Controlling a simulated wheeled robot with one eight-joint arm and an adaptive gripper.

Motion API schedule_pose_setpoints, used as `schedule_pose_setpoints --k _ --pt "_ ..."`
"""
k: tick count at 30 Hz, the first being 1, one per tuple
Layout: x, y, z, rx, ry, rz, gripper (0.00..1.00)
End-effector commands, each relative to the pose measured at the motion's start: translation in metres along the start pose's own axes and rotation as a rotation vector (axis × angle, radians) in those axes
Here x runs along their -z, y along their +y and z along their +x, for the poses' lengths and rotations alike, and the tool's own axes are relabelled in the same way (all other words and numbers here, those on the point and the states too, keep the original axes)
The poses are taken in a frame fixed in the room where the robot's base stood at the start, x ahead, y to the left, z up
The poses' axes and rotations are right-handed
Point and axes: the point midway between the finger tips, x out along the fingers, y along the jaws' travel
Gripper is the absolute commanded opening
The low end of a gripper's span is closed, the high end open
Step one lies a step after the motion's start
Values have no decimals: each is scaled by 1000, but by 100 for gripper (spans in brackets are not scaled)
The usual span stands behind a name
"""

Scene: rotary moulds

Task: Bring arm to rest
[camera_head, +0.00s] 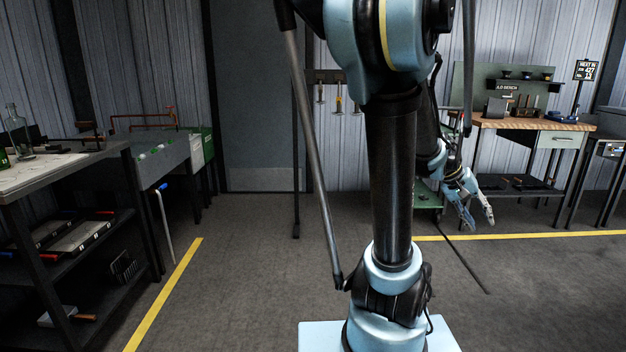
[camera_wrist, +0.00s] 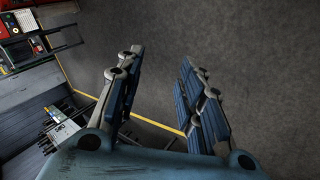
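My gripper (camera_head: 476,211) hangs at the right of my arm in the head view, its fingers pointing down and spread apart. In the wrist view, my gripper (camera_wrist: 162,85) shows two blue and grey fingers with a clear gap between them.
A workbench (camera_head: 500,123) with a wooden top stands at the back right. A dark shelf table (camera_head: 70,178) with a glass bottle (camera_head: 19,131) stands at the left. A grey trough (camera_head: 160,158) stands behind it. Yellow lines mark the floor, which is clear between them.

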Motion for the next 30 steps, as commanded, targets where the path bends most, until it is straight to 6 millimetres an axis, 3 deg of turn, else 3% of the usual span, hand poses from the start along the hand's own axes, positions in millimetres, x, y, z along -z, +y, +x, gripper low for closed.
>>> schedule_pose_setpoints --k 1,6,18,24,30 --pt "-6 -18 -11 39 19 -23 35" --pt "-30 -73 -41 169 67 -92 35" --pt "-115 -183 -98 478 136 -281 35" --pt "-163 -222 -116 614 147 -379 35" --pt "-191 -241 -124 690 146 -434 35"
